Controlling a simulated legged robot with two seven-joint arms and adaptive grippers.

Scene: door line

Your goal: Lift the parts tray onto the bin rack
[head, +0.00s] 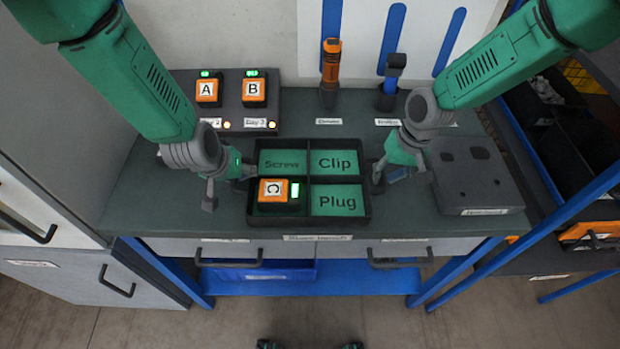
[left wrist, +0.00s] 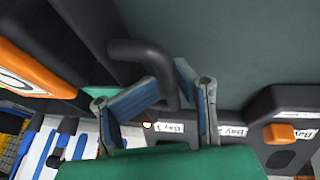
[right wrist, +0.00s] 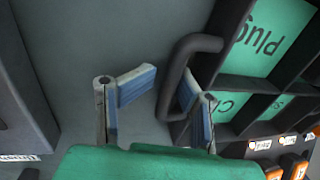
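The black parts tray (head: 310,222) sits on the dark bench top. Its compartments read Screw, Clip and Plug; the front-left one holds an orange block marked C (head: 273,191). My left gripper (head: 227,182) is at the tray's left side. In the left wrist view its open fingers (left wrist: 168,78) stand on either side of the black handle (left wrist: 140,55), with gaps showing. My right gripper (head: 387,172) is at the tray's right side. In the right wrist view its open fingers (right wrist: 169,78) straddle the other handle (right wrist: 178,65), also with a gap.
The blue-framed bin rack (head: 570,205) with dark bins stands at the right. A grey box (head: 475,175) lies on the bench between tray and rack. Behind are a dock (head: 235,123) with orange blocks A and B, and two upright tools in holders. Drawer handles face forward.

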